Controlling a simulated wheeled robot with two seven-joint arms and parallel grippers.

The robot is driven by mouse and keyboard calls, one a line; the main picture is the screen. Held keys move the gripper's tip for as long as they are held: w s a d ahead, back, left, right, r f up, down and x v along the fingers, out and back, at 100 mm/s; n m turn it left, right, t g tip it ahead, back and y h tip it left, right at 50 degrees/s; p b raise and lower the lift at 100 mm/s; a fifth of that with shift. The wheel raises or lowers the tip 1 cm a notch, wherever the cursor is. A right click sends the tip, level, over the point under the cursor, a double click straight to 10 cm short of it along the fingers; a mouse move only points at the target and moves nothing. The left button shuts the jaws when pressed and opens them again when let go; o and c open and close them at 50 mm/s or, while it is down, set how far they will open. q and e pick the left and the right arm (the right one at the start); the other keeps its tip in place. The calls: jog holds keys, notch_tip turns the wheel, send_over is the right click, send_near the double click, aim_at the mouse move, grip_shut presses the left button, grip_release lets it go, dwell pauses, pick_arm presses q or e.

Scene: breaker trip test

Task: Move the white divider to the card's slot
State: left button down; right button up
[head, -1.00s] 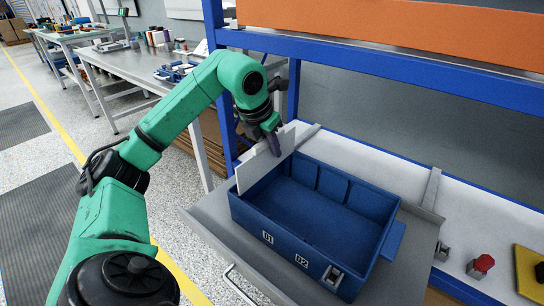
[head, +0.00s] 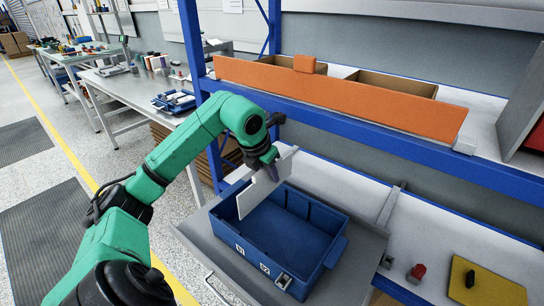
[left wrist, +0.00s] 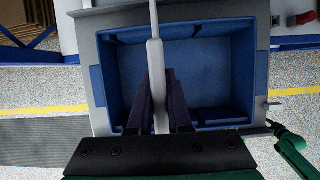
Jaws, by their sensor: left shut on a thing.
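The white divider (head: 262,192) is a thin upright panel, tilted slightly in the picture, over the left part of the blue bin (head: 325,250). My left gripper (head: 268,166) is shut on its upper edge. In the left wrist view the divider (left wrist: 157,65) shows edge-on between my dark fingers (left wrist: 158,105), crossing the bin's (left wrist: 262,60) interior left of its middle. I cannot tell whether its lower edge touches the bin floor. The bin has ribs inside its walls and labels B1 (head: 240,250) and B2 (head: 265,269) on its front. My right gripper is not in view.
The bin stands on a grey shelf (head: 345,285). Blue rack posts and an orange-fronted upper shelf (head: 340,98) rise behind. A red button (head: 417,272) and a yellow plate (head: 487,286) lie to the right. The bin's right part is empty.

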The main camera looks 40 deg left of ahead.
pick_arm(q)
jog(key=shift+a+f, duration=0.1)
jog(key=shift+f, duration=0.05)
notch_tip(320, 180, down, 6)
jog(key=b, duration=0.5)
jog(key=shift+a, duration=0.25)
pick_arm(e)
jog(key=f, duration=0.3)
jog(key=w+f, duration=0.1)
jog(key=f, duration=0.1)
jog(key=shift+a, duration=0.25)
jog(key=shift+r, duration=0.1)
pick_arm(q)
jog(key=shift+b, duration=0.3)
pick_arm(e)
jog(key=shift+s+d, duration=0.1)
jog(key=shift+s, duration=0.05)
pick_arm(q)
jog(key=shift+f+b, duration=0.3)
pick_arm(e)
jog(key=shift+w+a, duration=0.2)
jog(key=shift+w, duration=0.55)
pick_arm(q)
jog(key=shift+f, duration=0.2)
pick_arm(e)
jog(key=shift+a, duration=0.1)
